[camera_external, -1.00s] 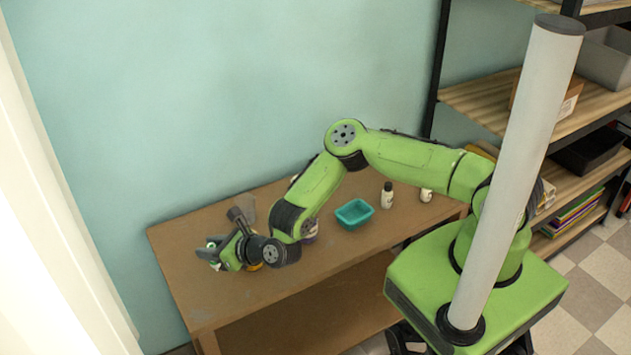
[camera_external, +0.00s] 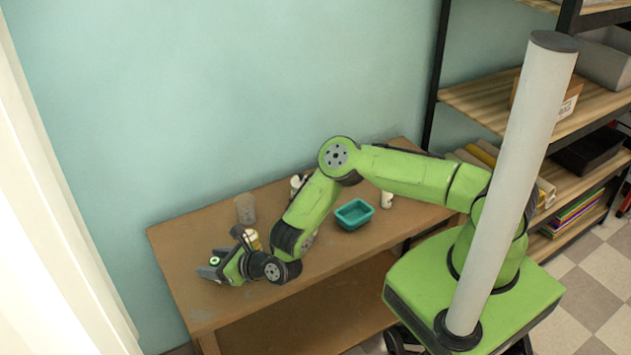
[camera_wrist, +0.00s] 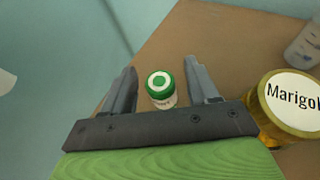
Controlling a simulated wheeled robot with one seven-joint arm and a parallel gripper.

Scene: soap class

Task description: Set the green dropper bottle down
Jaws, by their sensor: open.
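The green dropper bottle (camera_wrist: 159,88) stands upright on the left end of the brown table (camera_external: 190,240). In the wrist view its green-and-white top sits between the two fingers of my gripper (camera_wrist: 168,88), with a visible gap on each side. My gripper (camera_external: 208,268) is open and low at the tabletop, around the bottle. In the external view the bottle's green top (camera_external: 214,261) shows between the fingers; its lower part is hidden.
A yellow jar labelled Marigold (camera_wrist: 293,100) stands close to the right of my gripper. A grey translucent cup (camera_external: 245,208) is behind it. A teal bin (camera_external: 354,214) and a white bottle (camera_external: 386,200) stand further right. The front left tabletop is clear.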

